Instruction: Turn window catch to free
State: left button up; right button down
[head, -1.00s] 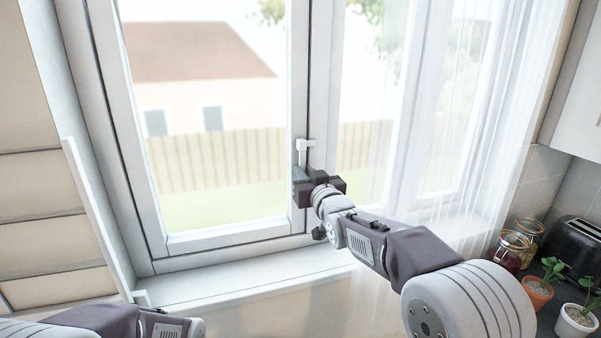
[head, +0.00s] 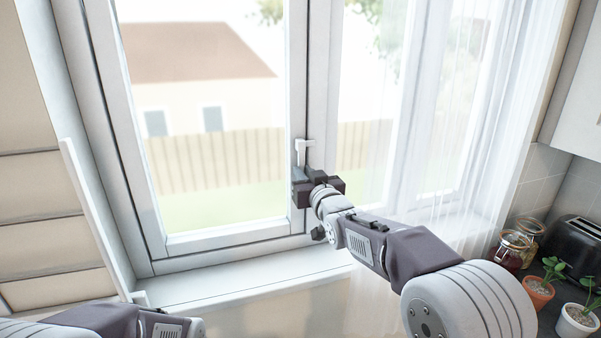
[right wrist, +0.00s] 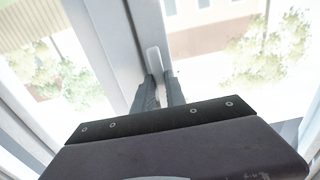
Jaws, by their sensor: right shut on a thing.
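The window catch (head: 302,152) is a white handle on the middle upright of the window frame, with its top showing above my right gripper and its lever pointing down. My right gripper (head: 304,176) is shut on the catch's lower part, which its fingers hide in the head view. In the right wrist view the white catch (right wrist: 154,62) shows between and beyond the two grey fingers (right wrist: 160,92). My left gripper is out of the head view; only part of my left arm shows at the bottom left.
The window sash (head: 215,240) stands in its frame above a white sill (head: 240,282). A sheer curtain (head: 470,130) hangs at the right. Glass jars (head: 508,250), potted plants (head: 577,320) and a dark toaster (head: 575,240) stand at the right.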

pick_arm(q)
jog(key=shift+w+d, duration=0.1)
